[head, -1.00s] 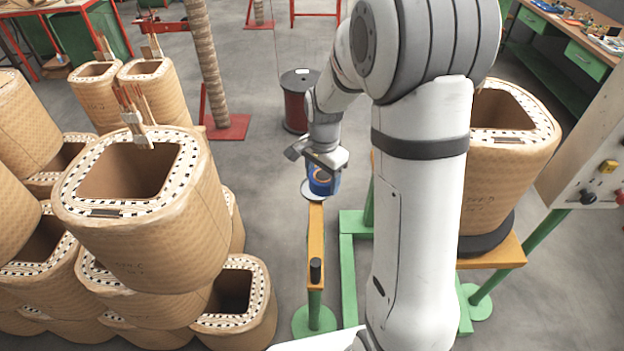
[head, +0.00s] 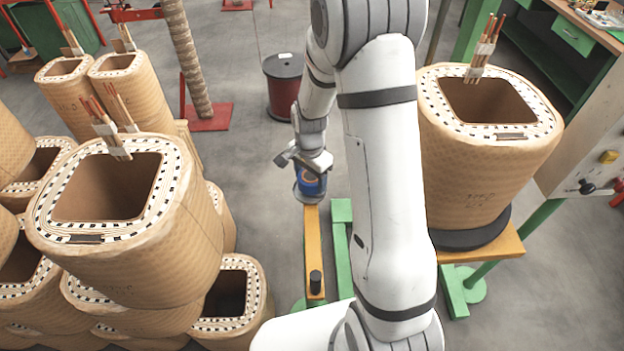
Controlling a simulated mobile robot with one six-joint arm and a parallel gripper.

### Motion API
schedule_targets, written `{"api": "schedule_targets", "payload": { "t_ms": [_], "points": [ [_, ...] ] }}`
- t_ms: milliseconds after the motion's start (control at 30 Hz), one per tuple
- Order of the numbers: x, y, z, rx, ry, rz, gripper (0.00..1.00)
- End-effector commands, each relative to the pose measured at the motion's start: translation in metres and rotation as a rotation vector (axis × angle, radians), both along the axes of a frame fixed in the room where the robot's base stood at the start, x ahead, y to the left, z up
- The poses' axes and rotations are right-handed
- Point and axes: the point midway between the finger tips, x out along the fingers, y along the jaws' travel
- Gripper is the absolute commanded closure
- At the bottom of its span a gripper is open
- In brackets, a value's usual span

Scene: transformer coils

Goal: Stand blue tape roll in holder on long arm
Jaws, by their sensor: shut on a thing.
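The blue tape roll (head: 312,183) is at the far end of the long yellow arm (head: 314,245), partly hidden by my gripper. My gripper (head: 307,168) is shut on the roll from above. Under the roll, a pale round rim of the holder (head: 306,199) shows at the arm's far end. I cannot tell whether the roll touches the holder or hangs just above it.
A black post (head: 315,283) stands on the near end of the yellow arm. A large coil (head: 485,160) stands on a yellow-topped stand at right. Stacked coils (head: 120,235) fill the left. A dark red wire spool (head: 284,88) stands on the floor behind.

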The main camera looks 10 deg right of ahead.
Motion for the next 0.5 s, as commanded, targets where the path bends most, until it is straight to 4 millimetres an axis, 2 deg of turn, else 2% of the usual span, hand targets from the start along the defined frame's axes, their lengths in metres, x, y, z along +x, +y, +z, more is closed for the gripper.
{"api": "schedule_targets", "payload": {
  "t_ms": [167, 500],
  "points": [
    [0.000, 0.002, -0.019, 0.000, 0.001, 0.004, 0.61],
    [0.000, 0.003, -0.023, 0.000, -0.001, 0.006, 0.61]
  ]
}}
